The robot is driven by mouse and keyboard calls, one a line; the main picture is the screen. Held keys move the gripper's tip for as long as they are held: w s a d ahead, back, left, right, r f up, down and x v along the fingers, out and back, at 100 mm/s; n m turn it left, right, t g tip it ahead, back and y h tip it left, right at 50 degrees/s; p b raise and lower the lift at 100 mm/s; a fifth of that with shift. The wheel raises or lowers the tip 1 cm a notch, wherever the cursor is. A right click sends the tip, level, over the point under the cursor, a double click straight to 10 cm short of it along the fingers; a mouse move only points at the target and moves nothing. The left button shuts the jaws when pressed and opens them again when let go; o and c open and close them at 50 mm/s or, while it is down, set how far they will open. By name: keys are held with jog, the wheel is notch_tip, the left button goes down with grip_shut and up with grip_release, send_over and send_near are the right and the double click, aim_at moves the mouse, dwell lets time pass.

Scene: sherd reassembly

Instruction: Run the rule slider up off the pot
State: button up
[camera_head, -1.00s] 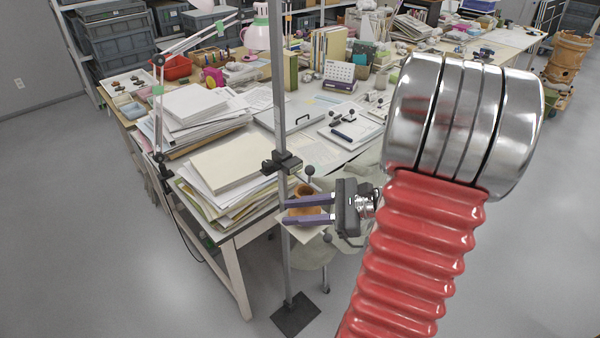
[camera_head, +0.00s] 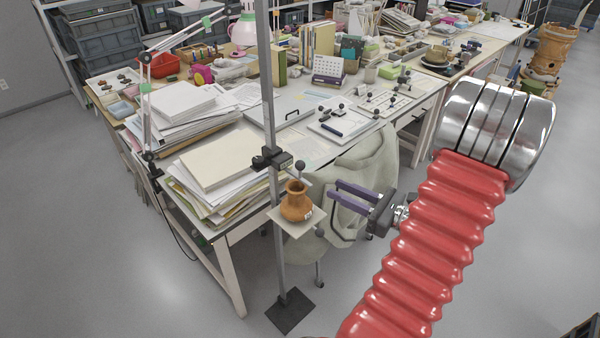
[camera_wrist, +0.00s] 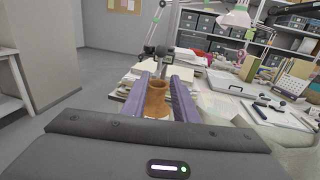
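An orange-brown pot (camera_head: 296,206) stands upright on a small pale platform (camera_head: 292,225) beside a tall grey upright rule (camera_head: 267,90). In the wrist view the pot (camera_wrist: 157,100) shows between the fingers, with the slider (camera_wrist: 165,55) behind and above.
A desk with paper stacks (camera_head: 222,160) stands close behind and left of the rule. A chair with a pale cloth (camera_head: 362,170) is behind my gripper. The rule's dark foot (camera_head: 290,311) stands on open grey floor.

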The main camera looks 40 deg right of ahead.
aim_at(300, 177)
jog(key=x, duration=1.3)
jog(key=shift+w, duration=0.2)
grip_shut()
dwell(1.3)
